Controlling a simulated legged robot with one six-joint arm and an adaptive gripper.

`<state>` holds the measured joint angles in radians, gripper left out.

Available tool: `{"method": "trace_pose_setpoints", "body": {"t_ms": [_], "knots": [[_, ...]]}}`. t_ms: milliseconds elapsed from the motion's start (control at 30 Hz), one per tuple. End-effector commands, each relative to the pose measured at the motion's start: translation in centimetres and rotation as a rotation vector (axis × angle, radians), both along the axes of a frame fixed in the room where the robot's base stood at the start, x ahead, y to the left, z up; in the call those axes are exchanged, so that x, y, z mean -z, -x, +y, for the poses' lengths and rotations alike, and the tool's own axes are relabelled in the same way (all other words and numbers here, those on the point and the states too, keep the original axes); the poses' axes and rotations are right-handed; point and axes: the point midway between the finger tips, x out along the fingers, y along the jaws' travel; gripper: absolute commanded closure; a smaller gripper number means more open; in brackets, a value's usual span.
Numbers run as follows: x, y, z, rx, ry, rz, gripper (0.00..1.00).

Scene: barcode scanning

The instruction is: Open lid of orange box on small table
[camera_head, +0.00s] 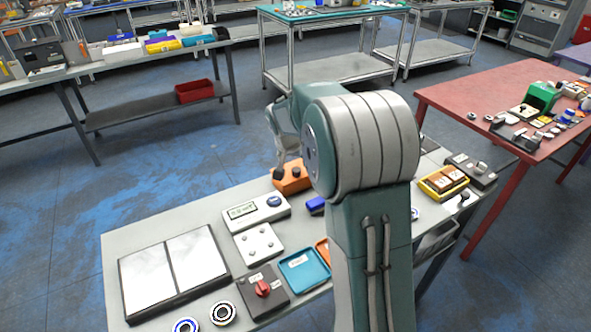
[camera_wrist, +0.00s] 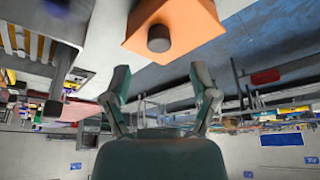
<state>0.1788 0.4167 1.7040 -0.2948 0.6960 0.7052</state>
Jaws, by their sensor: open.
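The orange box (camera_head: 291,177) stands near the far edge of the small grey table (camera_head: 128,244), partly hidden behind my arm in the head view. In the wrist view the orange box (camera_wrist: 190,22) is at the top of the picture, with a dark knob (camera_wrist: 159,38) facing me. My gripper (camera_wrist: 162,78) is open, its two fingers apart and empty, with the box beyond the fingertips. In the head view my gripper (camera_head: 279,172) is just above and left of the box. Whether it touches the box is unclear there.
On the small table are a device with a display (camera_head: 256,211), a blue tray (camera_head: 304,268), a red-knobbed switch box (camera_head: 263,288), a dark-framed panel (camera_head: 172,268) and a yellow tray (camera_head: 444,183). A red table (camera_head: 480,100) stands to the right. Open floor lies beyond the far edge.

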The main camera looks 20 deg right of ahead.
Motion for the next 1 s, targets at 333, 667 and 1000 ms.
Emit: {"method": "trace_pose_setpoints", "body": {"t_ms": [333, 667, 1000], "knots": [[4.7, -1.5, -1.3, 0.000, 0.001, 0.001, 0.24], [5.2, -1.6, -1.4, 0.000, 0.000, -0.001, 0.24], [5.2, -1.6, -1.4, 0.000, 0.001, -0.001, 1.00]]}}
